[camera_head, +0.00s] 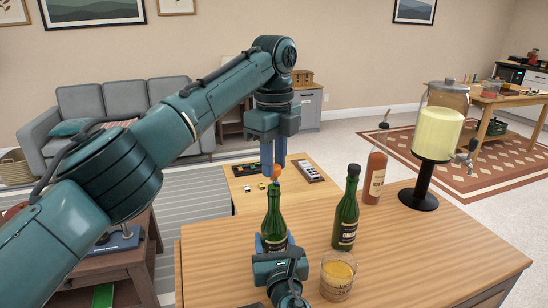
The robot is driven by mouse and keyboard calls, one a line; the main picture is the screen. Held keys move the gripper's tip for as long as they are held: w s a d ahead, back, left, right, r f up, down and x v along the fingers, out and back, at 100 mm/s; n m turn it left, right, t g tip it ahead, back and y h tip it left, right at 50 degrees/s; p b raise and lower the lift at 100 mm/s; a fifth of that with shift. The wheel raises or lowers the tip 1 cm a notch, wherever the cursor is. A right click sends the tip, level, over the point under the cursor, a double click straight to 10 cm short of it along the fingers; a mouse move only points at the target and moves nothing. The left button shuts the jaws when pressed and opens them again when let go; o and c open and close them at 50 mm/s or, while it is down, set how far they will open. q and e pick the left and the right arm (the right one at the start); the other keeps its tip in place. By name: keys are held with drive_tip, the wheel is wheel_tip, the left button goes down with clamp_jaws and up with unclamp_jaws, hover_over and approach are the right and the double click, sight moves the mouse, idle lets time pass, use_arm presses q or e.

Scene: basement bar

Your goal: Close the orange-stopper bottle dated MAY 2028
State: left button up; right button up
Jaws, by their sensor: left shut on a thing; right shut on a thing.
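A green bottle (273,213) with an open-looking neck stands upright on the near wooden table, its lower part partly hidden by my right gripper. My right gripper (274,243) is shut on this bottle from the near side. My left gripper (273,168) points down above the bottle and is shut on a small orange stopper (277,173). The stopper is just above the bottle's mouth; I cannot tell whether they touch. A second green bottle (345,221) with a dark top stands to the right. No date is legible on either label.
A glass of amber drink (338,277) stands close to my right gripper. A pinkish bottle (376,173) with a pourer and a drink dispenser (437,135) stand farther right. The table's right front (440,250) is clear. A lower table (240,200) with small items lies behind.

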use_arm(q)
drive_tip(key=shift+f, duration=0.1)
drive_tip(key=shift+f, duration=0.8)
drive_tip(key=shift+f, duration=0.65)
drive_tip(key=o, duration=1)
drive_tip(key=shift+o, duration=0.2)
drive_tip(key=shift+r, duration=3.8)
use_arm(e)
drive_tip(key=o, duration=1.5)
drive_tip(key=shift+c, duration=0.2)
